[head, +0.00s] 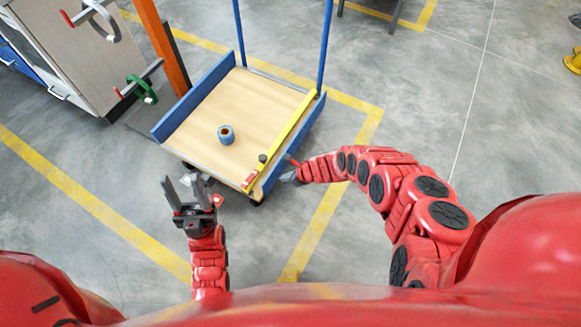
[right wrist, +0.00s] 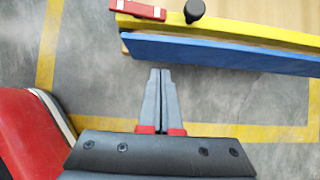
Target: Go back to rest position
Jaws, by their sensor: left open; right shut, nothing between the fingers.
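My left gripper (head: 184,192) is open and empty, in front of the near left side of the cart in the head view. My right gripper (head: 287,176) is beside the cart's near right corner. In the right wrist view my right gripper (right wrist: 159,72) has its two grey fingers together with nothing between them. Its fingertips are apart from the blue edge of the cart in that view.
A cart (head: 203,149) with a wooden deck and blue side rails carries a blue roll (head: 226,135). A yellow bar (head: 284,138) with a red end and black knob lies along its right side. A cabinet (head: 88,62) stands at the upper left.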

